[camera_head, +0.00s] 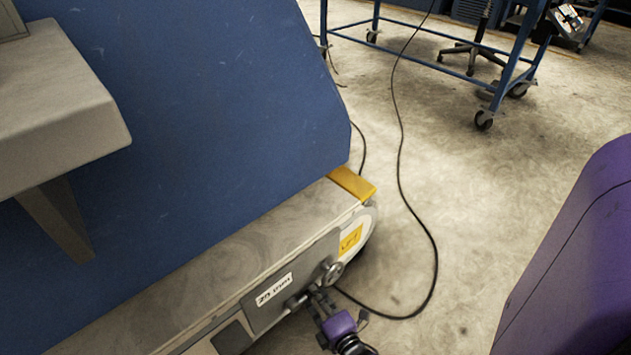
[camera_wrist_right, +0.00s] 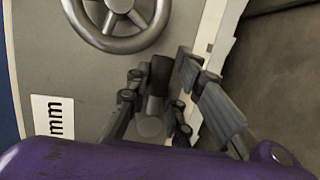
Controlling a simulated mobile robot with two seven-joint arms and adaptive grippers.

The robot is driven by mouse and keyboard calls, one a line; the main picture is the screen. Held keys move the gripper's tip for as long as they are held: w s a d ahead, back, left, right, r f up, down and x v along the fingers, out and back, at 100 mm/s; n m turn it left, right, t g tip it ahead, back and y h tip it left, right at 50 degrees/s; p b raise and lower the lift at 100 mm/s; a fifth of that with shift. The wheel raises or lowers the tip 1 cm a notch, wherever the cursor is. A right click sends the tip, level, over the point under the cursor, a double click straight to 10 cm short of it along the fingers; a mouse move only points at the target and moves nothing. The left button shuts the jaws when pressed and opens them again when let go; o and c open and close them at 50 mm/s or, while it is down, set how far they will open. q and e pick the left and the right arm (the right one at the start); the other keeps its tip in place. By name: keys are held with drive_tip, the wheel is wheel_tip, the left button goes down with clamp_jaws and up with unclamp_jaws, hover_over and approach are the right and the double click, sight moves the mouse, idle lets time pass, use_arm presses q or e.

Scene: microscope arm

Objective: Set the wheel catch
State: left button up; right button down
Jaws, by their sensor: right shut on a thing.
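The grey handwheel (camera_head: 332,273) sits on the side panel near the end of the machine's base; its spoked rim shows at the top of the right wrist view (camera_wrist_right: 117,22). Below the wheel, a catch with a dark knob (camera_wrist_right: 161,74) stands out from the panel. My right gripper (camera_head: 314,298) is at the catch; in the right wrist view its fingers (camera_wrist_right: 157,105) are on either side of the catch and shut on it. The fingers partly hide the catch's stem, and its exact setting cannot be told. My left gripper is not in view.
A white label (camera_head: 273,289) is on the panel beside the catch. A yellow block (camera_head: 351,183) caps the base's corner. A black cable (camera_head: 400,170) runs across the floor near my right gripper. A blue wheeled cart (camera_head: 420,45) stands farther back. Open floor (camera_head: 480,200) lies to the right.

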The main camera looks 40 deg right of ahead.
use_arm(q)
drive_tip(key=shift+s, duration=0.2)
use_arm(e)
drive_tip(key=c, duration=1.5)
unclamp_jaws()
drive_tip(key=shift+c, duration=0.2)
drive_tip(key=v, duration=0.7)
drive_tip(key=shift+s, duration=0.25)
drive_tip(key=shift+a, duration=0.1)
